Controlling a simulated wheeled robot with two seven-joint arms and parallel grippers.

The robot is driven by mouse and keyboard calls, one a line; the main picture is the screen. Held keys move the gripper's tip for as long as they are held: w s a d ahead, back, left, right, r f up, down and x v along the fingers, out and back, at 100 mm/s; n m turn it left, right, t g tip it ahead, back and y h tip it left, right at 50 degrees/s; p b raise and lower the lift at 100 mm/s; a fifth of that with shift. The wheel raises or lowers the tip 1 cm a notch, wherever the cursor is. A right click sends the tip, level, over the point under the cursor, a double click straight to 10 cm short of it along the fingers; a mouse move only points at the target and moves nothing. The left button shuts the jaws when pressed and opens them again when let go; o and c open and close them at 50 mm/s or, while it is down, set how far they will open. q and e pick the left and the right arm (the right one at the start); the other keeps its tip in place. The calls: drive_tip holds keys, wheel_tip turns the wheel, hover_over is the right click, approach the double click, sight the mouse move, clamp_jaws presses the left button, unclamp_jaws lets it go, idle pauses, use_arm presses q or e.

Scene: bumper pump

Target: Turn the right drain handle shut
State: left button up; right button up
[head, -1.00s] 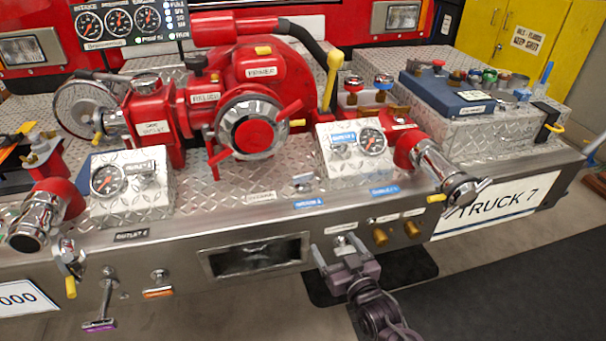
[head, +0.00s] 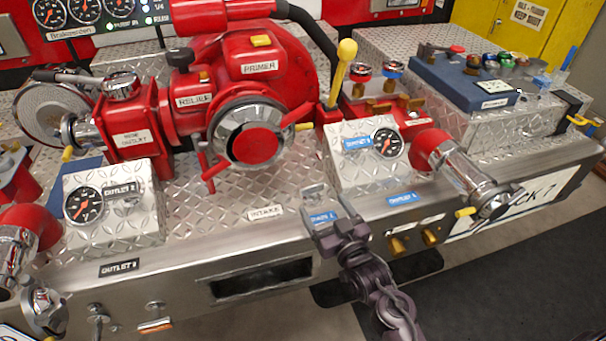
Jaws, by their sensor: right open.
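No drain label is readable, so I cannot tell for sure which part is the right drain handle. A small yellow lever (head: 465,212) sits by the chrome right outlet (head: 478,178). Two brass knobs (head: 397,245) are on the bumper's front face under small white labels. My right gripper (head: 330,203) is open and empty, in front of the bumper's top edge, left of the knobs and well left of the yellow lever. It overlaps a blue label and hides part of the front face behind it. My left gripper is not in view.
The metal bumper (head: 225,248) has a dark recess (head: 262,280) left of my gripper. Dark matting (head: 500,285) covers open floor at lower right.

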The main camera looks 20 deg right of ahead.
sight(313, 190)
drive_tip(key=shift+w, duration=0.4)
drive_tip(key=shift+w+a+r, duration=0.1)
drive_tip(key=shift+w, duration=0.25)
drive_tip(key=w, duration=0.4)
drive_tip(key=shift+w+a, duration=0.35)
drive_tip(key=shift+w, duration=0.4)
drive_tip(key=shift+w+a, duration=0.1)
drive_tip(key=shift+w, duration=0.1)
drive_tip(key=c, duration=1)
drive_tip(key=shift+r+m+h+p, duration=0.15)
drive_tip(key=shift+m+h+p, duration=0.2)
drive_tip(key=shift+h, duration=0.15)
drive_tip(key=shift+m+h, duration=0.35)
drive_tip(key=shift+h, duration=0.25)
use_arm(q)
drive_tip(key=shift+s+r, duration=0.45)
